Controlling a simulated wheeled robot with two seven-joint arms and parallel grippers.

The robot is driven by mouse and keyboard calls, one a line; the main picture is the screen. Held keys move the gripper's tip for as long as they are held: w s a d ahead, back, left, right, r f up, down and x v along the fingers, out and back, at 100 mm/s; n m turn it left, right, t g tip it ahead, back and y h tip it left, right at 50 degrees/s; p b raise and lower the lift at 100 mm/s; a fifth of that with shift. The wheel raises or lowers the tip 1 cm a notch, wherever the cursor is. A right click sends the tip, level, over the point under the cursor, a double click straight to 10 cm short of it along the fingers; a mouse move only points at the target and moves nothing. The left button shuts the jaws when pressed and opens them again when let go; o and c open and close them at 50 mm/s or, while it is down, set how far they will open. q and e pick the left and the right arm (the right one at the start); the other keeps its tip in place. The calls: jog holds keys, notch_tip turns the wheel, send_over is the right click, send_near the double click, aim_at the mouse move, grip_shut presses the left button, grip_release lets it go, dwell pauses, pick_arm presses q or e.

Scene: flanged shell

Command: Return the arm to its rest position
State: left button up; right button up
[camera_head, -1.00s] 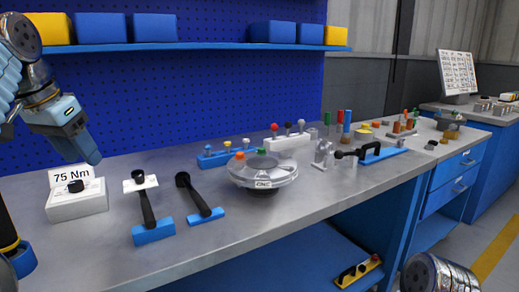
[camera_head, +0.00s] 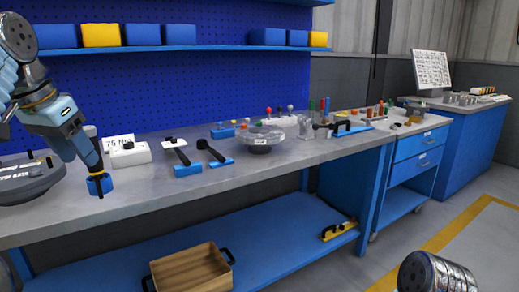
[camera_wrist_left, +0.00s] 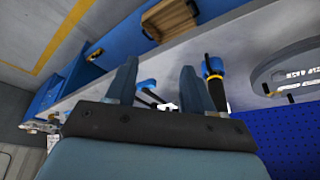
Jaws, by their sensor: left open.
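My left gripper (camera_head: 88,150) hangs at the left of the head view, over the front of the workbench (camera_head: 240,180), its fingers pointing down. In the left wrist view its two fingers (camera_wrist_left: 156,88) are apart with nothing held between them. A tool in a blue holder (camera_head: 99,185) appears right at the fingertips in the head view; the wrist view shows it (camera_wrist_left: 213,68) outside the fingers. The round grey flanged shell (camera_head: 260,139) sits on the bench, well right of the gripper. My right gripper is out of view.
A large grey disc (camera_head: 30,186) lies at the bench's left end. A white torque box (camera_head: 130,155) and two black-handled tools (camera_head: 181,160) stand behind and right of the gripper. A wooden crate (camera_head: 192,270) is on the lower shelf. The bench front at centre is clear.

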pick_arm(q)
jog(key=w+d+f, duration=0.3)
jog(key=w+f, duration=0.3)
jog(key=f, duration=0.3)
jog(key=w+d+f, duration=0.3)
jog(key=w+f, duration=0.3)
jog(key=f, duration=0.3)
jog(key=w+d+f+g+h, duration=0.1)
jog(key=d+f, duration=0.2)
jog(key=f, duration=0.8)
jog(key=w+d+f+g+h, duration=0.1)
jog(key=d+f, duration=0.3)
jog(key=f, duration=0.8)
jog(key=s+d+f+n, duration=0.1)
jog(key=s+d+f, duration=0.3)
jog(key=s+f, duration=0.45)
jog(key=s+d+f+n, duration=0.1)
jog(key=s+d+f, duration=0.3)
jog(key=f, duration=0.8)
jog(key=s+d+f+n, duration=0.1)
jog(key=s+f, duration=0.2)
jog(key=s, duration=0.6)
jog(key=s+d+f+n+g+h, duration=0.1)
jog(key=s+f, duration=0.2)
jog(key=s, duration=0.7)
jog(key=shift+d+f+n+g, duration=0.3)
jog(key=shift+f, duration=0.05)
